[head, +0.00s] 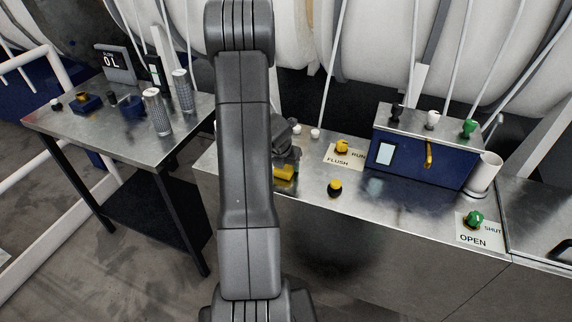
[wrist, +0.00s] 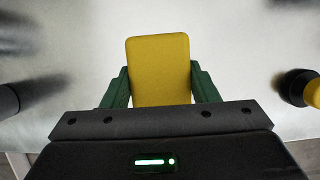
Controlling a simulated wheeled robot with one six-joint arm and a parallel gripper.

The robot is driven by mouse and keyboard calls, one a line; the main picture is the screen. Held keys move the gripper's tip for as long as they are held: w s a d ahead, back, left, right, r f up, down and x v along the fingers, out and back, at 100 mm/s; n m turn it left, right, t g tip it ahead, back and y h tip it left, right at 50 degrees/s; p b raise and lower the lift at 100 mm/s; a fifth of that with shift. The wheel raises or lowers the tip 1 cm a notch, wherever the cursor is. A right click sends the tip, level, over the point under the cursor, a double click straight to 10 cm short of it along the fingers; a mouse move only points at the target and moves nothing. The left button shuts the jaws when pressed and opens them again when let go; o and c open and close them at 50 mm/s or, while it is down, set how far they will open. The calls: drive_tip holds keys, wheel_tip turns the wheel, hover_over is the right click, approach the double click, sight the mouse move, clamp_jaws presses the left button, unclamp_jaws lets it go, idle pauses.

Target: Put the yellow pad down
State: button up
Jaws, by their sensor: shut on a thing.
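The yellow pad (wrist: 159,70) is a flat, rounded rectangle in the middle of the wrist view. My gripper (wrist: 161,88) is shut on it, with a green finger on each side. In the head view the pad (head: 284,173) shows as a small yellow patch just right of my arm, low over the metal counter (head: 305,206). My arm hides much of the gripper there. I cannot tell whether the pad touches the counter.
A yellow-topped knob (head: 335,187) stands on the counter to the right of the pad. Behind are a RUN/FLUSH knob (head: 342,146) and a blue box (head: 411,158) with a lever. A side table (head: 105,122) with metal cylinders stands left. The counter's front middle is clear.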

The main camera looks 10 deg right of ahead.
drive_tip(key=o, duration=0.9)
drive_tip(key=p+v, duration=0.4)
drive_tip(key=v, duration=0.8)
drive_tip(key=shift+r, duration=0.1)
drive_tip(key=b+x, duration=0.3)
drive_tip(key=x, duration=0.9)
drive_tip(key=shift+b, duration=0.4)
drive_tip(key=shift+r+p, duration=0.5)
drive_tip(key=shift+r, duration=0.05)
